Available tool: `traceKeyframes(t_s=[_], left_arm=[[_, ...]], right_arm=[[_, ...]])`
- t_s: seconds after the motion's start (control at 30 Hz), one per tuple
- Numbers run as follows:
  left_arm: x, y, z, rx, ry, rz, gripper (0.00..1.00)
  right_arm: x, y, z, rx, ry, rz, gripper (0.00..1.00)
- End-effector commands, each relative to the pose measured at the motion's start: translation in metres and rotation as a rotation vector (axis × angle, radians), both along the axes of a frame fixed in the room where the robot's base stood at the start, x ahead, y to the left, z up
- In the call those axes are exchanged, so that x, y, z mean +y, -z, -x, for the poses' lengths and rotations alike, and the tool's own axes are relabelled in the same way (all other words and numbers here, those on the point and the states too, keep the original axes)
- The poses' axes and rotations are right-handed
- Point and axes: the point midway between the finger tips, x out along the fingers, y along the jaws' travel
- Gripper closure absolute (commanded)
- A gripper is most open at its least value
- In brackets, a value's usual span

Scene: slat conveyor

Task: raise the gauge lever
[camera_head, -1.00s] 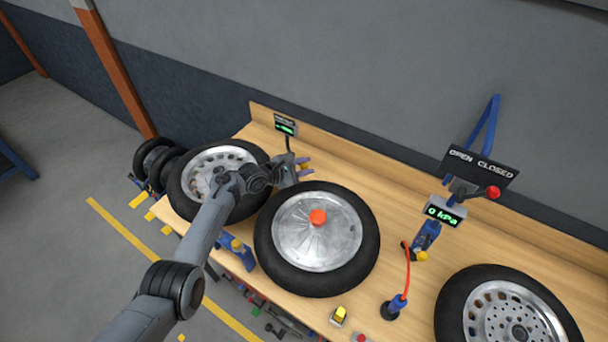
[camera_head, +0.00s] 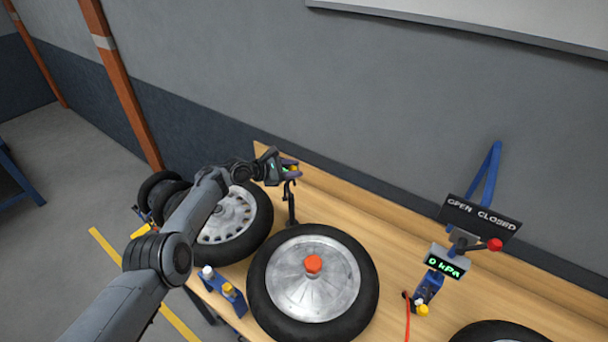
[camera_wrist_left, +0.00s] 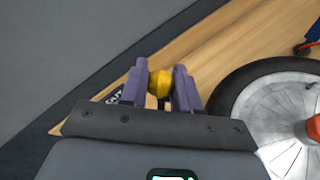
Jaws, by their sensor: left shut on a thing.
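My left gripper (camera_head: 290,168) is at the gauge post (camera_head: 290,208) behind the middle wheel. In the left wrist view its two purple fingers (camera_wrist_left: 160,85) are shut on the round yellow knob (camera_wrist_left: 160,84) of the gauge lever. The gripper hides most of the gauge head in the head view. A dark plate with white lettering (camera_wrist_left: 115,97) shows partly beside the left finger. My right gripper is not in view.
A wheel with an orange cap (camera_head: 313,264) lies in front of the gauge, with another wheel (camera_head: 232,228) to its left. An OPEN CLOSED sign (camera_head: 478,216), a red knob (camera_head: 495,244) and a 0 kPa display (camera_head: 443,266) stand at the right.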

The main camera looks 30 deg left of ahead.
Motion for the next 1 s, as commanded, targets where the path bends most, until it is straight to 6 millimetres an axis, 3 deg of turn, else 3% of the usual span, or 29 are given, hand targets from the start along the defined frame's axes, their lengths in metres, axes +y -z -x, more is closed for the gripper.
traceKeyframes(t_s=[0.63, 0.67, 0.7, 0.8, 1.0], left_arm=[[0.0126, -0.0002, 0.0015, 0.026, -0.015, 0.021, 1.00], [0.0127, -0.0002, 0.0016, 0.026, -0.015, 0.021, 0.66], [0.0128, -0.0001, 0.0016, 0.025, -0.016, 0.021, 0.60], [0.0122, -0.0004, 0.0017, 0.025, -0.013, 0.021, 0.45], [0.0111, -0.0005, 0.0019, 0.024, -0.010, 0.021, 0.45]], right_arm=[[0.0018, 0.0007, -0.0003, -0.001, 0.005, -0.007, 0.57], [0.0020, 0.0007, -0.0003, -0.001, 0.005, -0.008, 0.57], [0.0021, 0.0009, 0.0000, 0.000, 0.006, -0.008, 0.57], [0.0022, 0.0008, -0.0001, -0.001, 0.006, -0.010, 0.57], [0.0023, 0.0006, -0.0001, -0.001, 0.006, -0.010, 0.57]])
